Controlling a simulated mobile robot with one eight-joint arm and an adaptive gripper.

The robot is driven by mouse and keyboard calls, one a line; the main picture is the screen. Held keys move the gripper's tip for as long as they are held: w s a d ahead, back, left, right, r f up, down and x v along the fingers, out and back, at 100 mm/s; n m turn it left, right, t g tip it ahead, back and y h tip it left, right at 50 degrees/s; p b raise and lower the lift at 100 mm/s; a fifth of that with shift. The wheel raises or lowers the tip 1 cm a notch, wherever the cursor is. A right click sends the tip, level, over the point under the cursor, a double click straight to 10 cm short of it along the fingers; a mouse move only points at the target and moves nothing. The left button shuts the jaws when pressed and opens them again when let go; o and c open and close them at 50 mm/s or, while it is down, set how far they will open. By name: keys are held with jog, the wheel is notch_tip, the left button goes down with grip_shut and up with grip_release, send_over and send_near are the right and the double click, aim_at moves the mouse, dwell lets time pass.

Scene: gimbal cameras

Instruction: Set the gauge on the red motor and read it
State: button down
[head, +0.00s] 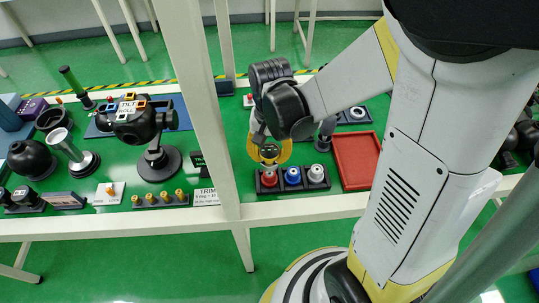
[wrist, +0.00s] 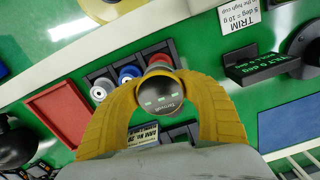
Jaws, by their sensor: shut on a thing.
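My gripper (head: 269,152) has yellow fingers shut on a dark round gauge; it also fills the middle of the wrist view (wrist: 160,95). The gauge (wrist: 160,98) has a dark face with small pale green marks and lettering too small to read surely. A dark rack (head: 291,187) holds a red motor (head: 269,179), a blue motor (head: 292,176) and a white motor (head: 316,173). In the wrist view the gauge partly covers the red motor (wrist: 160,60). In the head view it appears just behind and above that motor. I cannot tell whether they touch.
An empty-looking red tray (head: 356,160) lies right of the rack. A white table post (head: 207,110) stands left of my gripper. Left of it are a tilt-and-roll gimbal (head: 137,121), a row of brass-coloured pieces (head: 160,199) and a TRIM card (head: 206,197).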

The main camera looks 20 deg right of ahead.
aim_at(269, 174)
jog(key=shift+f+b, duration=1.2)
jog(key=shift+f, duration=0.45)
jog(key=shift+f+b, duration=1.25)
dwell(0.4)
jog(key=c, duration=0.8)
grip_release()
jog(key=r, duration=1.2)
jog(key=shift+w+d, duration=0.15)
jog(key=shift+w, duration=0.05)
